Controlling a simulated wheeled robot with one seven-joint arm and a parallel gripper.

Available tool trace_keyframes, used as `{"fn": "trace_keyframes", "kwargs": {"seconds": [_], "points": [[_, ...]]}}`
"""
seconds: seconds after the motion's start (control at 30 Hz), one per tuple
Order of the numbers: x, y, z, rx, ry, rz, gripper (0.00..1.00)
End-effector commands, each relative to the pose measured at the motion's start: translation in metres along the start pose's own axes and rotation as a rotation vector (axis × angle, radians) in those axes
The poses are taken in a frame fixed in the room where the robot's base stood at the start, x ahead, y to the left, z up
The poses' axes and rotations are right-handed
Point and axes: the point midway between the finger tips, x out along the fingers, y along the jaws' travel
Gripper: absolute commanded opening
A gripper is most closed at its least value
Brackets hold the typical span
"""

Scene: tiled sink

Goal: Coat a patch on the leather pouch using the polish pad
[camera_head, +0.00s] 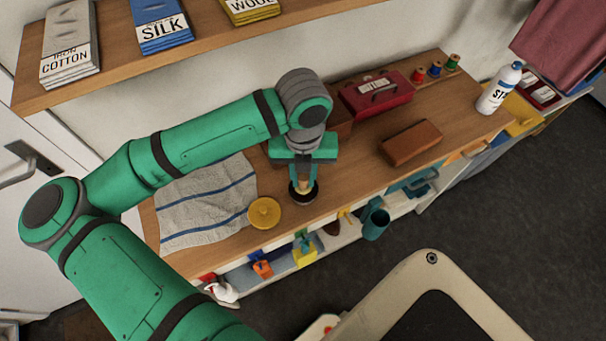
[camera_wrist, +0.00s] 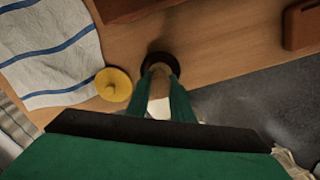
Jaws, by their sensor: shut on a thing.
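The leather pouch (camera_head: 410,142) is a brown, rounded block lying on the wooden counter, right of my gripper. Its edge shows at the upper right of the wrist view (camera_wrist: 304,25). My gripper (camera_head: 304,180) points down near the counter's front edge and is shut on the light wooden handle of the polish pad (camera_wrist: 158,86). A dark round shape (camera_wrist: 160,62) is at the handle's lower end. I cannot tell whether it is only the pad's face or a tin around it, or whether it touches the counter. A yellow round lid-like disc with a knob (camera_head: 264,213) lies just left.
A striped towel (camera_head: 205,203) covers the counter's left part. A red box (camera_head: 376,95), thread spools (camera_head: 435,68) and a white spray bottle (camera_head: 498,88) stand behind and right. A shelf (camera_head: 185,50) hangs above. Bare wood lies between gripper and pouch.

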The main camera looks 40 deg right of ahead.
Motion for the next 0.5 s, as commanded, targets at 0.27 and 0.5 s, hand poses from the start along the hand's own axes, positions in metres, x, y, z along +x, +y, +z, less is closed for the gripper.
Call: {"fn": "trace_keyframes", "kwargs": {"seconds": [0.27, 0.5], "points": [[0.0017, 0.0, -0.0001, 0.0, 0.0, 0.0, 0.03], [0.0043, 0.0001, -0.0001, 0.0, 0.001, 0.0, 0.03]]}}
